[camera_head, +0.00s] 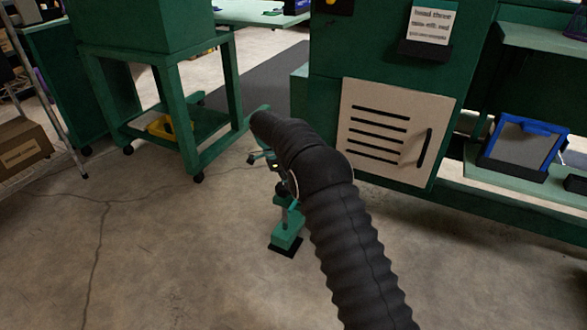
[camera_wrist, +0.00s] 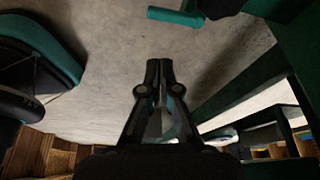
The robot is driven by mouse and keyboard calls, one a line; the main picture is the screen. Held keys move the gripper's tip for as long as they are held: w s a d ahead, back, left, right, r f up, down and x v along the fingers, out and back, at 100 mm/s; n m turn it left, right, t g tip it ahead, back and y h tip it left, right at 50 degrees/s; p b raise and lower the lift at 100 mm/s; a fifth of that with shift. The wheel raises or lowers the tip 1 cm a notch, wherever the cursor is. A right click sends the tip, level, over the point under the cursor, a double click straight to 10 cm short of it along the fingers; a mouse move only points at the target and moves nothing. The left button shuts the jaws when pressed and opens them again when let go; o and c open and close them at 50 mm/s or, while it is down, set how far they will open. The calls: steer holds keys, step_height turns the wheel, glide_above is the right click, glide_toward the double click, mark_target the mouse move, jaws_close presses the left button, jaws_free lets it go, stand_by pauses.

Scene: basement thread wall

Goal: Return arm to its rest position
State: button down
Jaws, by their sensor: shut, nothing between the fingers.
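My arm, in a black ribbed sleeve, reaches forward over the concrete floor in the head view and bends near the middle of the picture. My gripper (camera_wrist: 160,70) shows in the wrist view, with its two dark fingers together and nothing between them. Bare floor lies behind the fingertips there. In the head view the sleeve hides most of the arm's far end, and I cannot make out the fingers.
A green wheeled cart (camera_head: 186,108) stands at left, with a yellow item on its lower shelf. A green cabinet with a pale vented door (camera_head: 384,130) stands ahead right. A blue-framed tray (camera_head: 522,142) is at right. A cardboard box (camera_head: 20,146) is far left. Front-left floor is clear.

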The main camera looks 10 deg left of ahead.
step_height(320, 180, down, 5)
steer(key=s+n, duration=0.2)
steer(key=n, duration=0.7)
steer(key=s+d+r+n+t+y+p, duration=0.1)
steer(key=s+d+r+n+t, duration=0.1)
steer(key=s+d+r, duration=0.7)
steer(key=s+d+r+n+t+y, duration=0.1)
steer(key=s+d+r+n, duration=0.3)
steer(key=s+d+r, duration=0.5)
steer(key=s+d+r+n+t+y+p, duration=0.1)
steer(key=s+d+r, duration=0.9)
steer(key=s, duration=1.1)
steer(key=shift+s+r+n+t+y+p, duration=0.35)
steer(key=shift+r+n+t, duration=0.65)
steer(key=shift+n, duration=0.4)
